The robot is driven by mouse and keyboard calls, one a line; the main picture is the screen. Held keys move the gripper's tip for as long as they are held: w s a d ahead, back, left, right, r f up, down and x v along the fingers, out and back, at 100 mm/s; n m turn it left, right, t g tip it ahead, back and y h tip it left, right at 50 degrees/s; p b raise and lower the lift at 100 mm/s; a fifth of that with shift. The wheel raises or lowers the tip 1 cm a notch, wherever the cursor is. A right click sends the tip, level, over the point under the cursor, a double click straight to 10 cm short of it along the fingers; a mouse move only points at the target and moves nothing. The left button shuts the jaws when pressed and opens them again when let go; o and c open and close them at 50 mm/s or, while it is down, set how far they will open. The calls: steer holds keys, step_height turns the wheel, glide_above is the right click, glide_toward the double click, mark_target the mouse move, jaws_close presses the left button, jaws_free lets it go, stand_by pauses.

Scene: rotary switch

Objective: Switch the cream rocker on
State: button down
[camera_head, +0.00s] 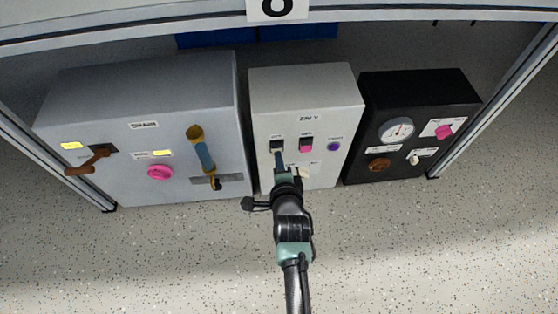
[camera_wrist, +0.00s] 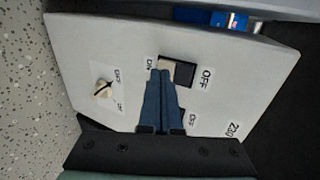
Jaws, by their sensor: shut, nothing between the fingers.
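The cream rocker (camera_wrist: 165,64) sits in a black frame on the pale grey box (camera_wrist: 100,45). In the wrist view its cream part shows at the ON label (camera_wrist: 149,63), and the dark part of the frame lies toward the OFF label (camera_wrist: 207,77). My gripper (camera_wrist: 162,73) is shut and empty, with its blue fingertips over the ON end of the rocker. They cover part of it, and I cannot tell whether they press on it. In the head view my gripper (camera_head: 280,156) is just below the rocker's black frame (camera_head: 277,145).
A pink rocker (camera_head: 306,145) and a purple button (camera_head: 334,146) are to the right on the same box. A cream rotary knob (camera_wrist: 102,89) is below them. A grey cabinet (camera_head: 130,95) stands left, a black box (camera_head: 430,100) right. The front floor is clear.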

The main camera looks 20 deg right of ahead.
steer(key=shift+w+f, duration=0.1)
stand_by(0.3)
steer(key=shift+r+p, duration=0.85)
steer(key=shift+r, duration=0.05)
